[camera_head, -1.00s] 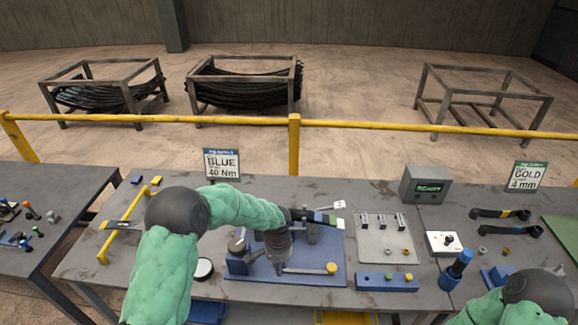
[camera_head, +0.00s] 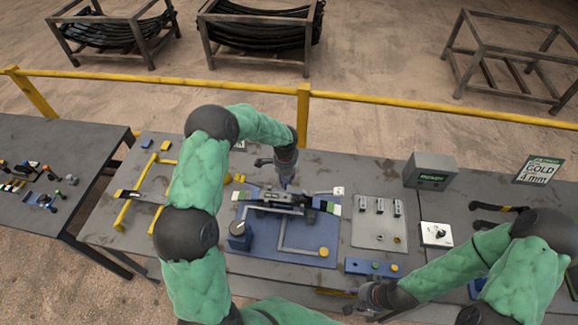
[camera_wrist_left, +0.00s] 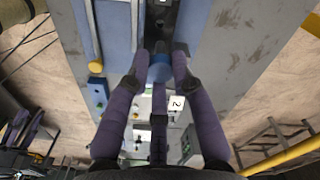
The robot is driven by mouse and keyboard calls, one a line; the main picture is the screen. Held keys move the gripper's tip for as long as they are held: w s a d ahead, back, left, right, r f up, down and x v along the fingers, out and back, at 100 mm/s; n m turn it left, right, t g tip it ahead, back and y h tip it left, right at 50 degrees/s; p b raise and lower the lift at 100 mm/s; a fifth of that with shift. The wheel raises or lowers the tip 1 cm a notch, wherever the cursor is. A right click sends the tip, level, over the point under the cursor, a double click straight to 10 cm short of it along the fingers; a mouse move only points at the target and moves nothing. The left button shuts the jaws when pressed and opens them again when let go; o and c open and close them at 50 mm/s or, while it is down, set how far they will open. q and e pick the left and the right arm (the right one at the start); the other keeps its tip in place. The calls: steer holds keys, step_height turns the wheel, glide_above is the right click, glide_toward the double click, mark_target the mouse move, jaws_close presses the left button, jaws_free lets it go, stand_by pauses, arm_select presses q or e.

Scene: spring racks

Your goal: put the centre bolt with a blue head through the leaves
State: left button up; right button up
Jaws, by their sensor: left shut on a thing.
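The leaves (camera_head: 270,207) lie as a dark stack across the blue fixture plate (camera_head: 318,228), with white-and-green pieces at their ends. My left gripper (camera_head: 287,180) points down at the back edge of the stack, near its middle. In the left wrist view its purple fingers (camera_wrist_left: 160,75) are shut on the blue head of the bolt (camera_wrist_left: 160,64). The bolt's shank is hidden behind the head, so I cannot tell whether it is in the leaves. My right gripper (camera_head: 372,296) is low at the table's front edge; its fingers are too unclear to judge.
A grey tray (camera_head: 362,235) with several small metal parts lies right of the fixture, with a blue block (camera_head: 372,268) in front. A yellow rail (camera_head: 400,107) runs behind the table.

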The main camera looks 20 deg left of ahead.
arm_select(q)
steer(key=shift+r, duration=0.1)
steer(key=shift+m, duration=0.3)
steer(key=shift+f+b, duration=0.25)
steer(key=shift+b, duration=0.1)
steer(key=shift+f+b, duration=2)
steer(key=shift+f, duration=0.35)
steer(key=shift+b, duration=0.65)
stand_by(0.4)
steer(key=shift+f+b, duration=0.95)
steer(key=shift+f, duration=0.15)
stand_by(0.3)
